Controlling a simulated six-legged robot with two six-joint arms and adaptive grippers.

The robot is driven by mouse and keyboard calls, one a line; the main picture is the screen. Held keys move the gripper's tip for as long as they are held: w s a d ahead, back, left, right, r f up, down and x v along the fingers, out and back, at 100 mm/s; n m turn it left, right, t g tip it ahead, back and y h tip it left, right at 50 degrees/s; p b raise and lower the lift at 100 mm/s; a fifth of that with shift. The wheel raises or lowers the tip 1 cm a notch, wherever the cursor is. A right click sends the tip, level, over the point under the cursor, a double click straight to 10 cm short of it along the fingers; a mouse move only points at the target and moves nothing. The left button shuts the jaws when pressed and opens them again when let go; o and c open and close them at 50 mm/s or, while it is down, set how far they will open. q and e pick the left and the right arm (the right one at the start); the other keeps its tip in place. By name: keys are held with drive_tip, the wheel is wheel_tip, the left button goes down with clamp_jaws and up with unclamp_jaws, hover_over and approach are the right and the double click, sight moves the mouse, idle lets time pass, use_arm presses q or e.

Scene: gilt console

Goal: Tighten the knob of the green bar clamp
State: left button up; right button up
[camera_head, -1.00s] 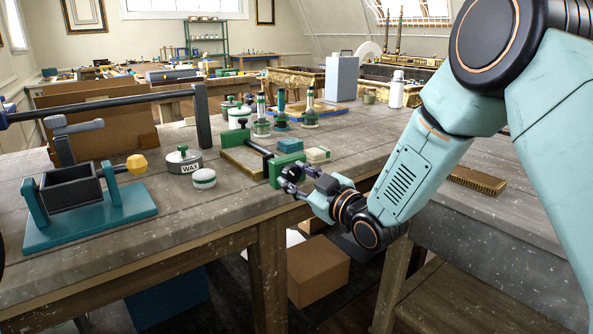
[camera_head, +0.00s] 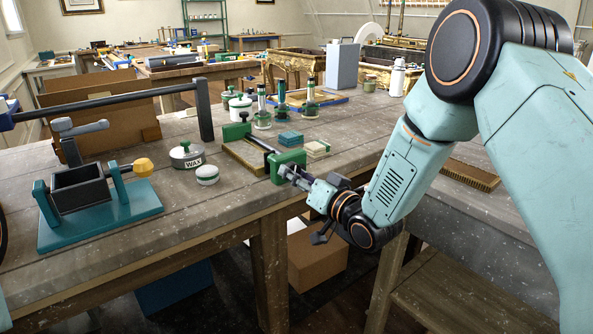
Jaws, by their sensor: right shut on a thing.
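The green bar clamp (camera_head: 290,159) lies at the front edge of the workbench, with its dark bar (camera_head: 261,145) running back to a green end (camera_head: 236,131). Its near green jaw faces my right gripper. My right gripper (camera_head: 297,178) is shut at the clamp's near side, on the knob, which is mostly hidden by the fingers. My left gripper is not in view.
A wooden board (camera_head: 244,156) lies under the clamp. A teal block (camera_head: 290,139) and a pale stack (camera_head: 316,149) stand behind it. A WAX tin (camera_head: 187,156) and a small round tin (camera_head: 207,175) stand to the left, near a teal vise-like fixture (camera_head: 100,215).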

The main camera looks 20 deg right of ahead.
drive_tip(key=shift+s+f+m+p, duration=0.15)
drive_tip(key=shift+m+p, duration=0.45)
drive_tip(key=shift+m, duration=1.45)
drive_tip(key=shift+f+m+p, duration=0.1)
drive_tip(key=shift+m+p, duration=0.5)
drive_tip(key=shift+m, duration=1.45)
